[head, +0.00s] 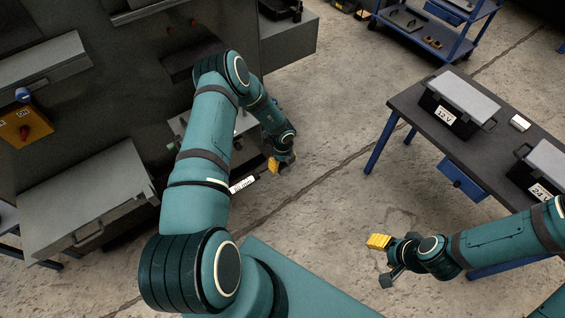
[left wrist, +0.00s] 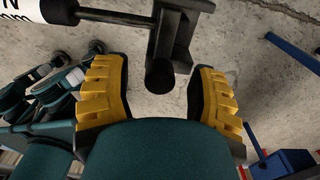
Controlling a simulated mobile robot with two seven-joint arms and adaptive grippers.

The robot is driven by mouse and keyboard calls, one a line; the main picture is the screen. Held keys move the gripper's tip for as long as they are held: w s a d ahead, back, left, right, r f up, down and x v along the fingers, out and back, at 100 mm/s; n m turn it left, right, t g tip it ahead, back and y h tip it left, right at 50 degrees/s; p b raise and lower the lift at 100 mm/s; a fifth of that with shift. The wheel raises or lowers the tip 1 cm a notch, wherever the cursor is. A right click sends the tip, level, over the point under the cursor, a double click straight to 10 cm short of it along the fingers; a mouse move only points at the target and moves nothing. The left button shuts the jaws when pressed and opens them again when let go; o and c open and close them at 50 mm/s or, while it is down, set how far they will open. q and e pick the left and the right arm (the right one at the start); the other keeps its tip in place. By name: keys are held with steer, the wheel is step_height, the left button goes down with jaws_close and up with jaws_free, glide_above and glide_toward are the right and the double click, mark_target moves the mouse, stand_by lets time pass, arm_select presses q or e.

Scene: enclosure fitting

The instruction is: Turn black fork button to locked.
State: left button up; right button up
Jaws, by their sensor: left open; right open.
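A black fork (left wrist: 172,32) sits at the end of a dark rod in the left wrist view. A short black round button (left wrist: 159,76) on it faces my left gripper. My left gripper (left wrist: 158,98) is open. Its two yellow fingers stand on either side of the button, apart from it. In the head view my left gripper (head: 273,164) is by the end of the white labelled cylinder (head: 242,185); the fork is too small to make out there. I cannot tell the button's turn position. My right gripper (head: 378,241) is open and empty over the floor.
A dark table (head: 412,100) at the right carries a "12 V" case (head: 462,98) and a "24" case (head: 540,165). A blue trolley (head: 455,45) stands behind. A grey enclosure (head: 110,110) fills the left. The floor between is clear.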

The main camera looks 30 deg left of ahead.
mark_target(283, 164)
arm_select(q)
step_height(283, 164, up, 12)
stand_by(0.4)
steer(key=shift+f, duration=0.15)
steer(key=s+d+r+n+h, duration=0.2)
steer(key=s+d+n, duration=0.7)
steer(key=d+n, duration=0.2)
steer(key=s+d+r+n+t+h, duration=0.1)
steer(key=s+d+r+n, duration=0.1)
steer(key=s+d+n, duration=0.6)
steer(key=d+n, duration=0.3)
steer(key=n, duration=0.2)
steer(key=shift+s+r+t+h, duration=0.3)
steer(key=shift+s+h, duration=0.05)
steer(key=shift+h, duration=0.05)
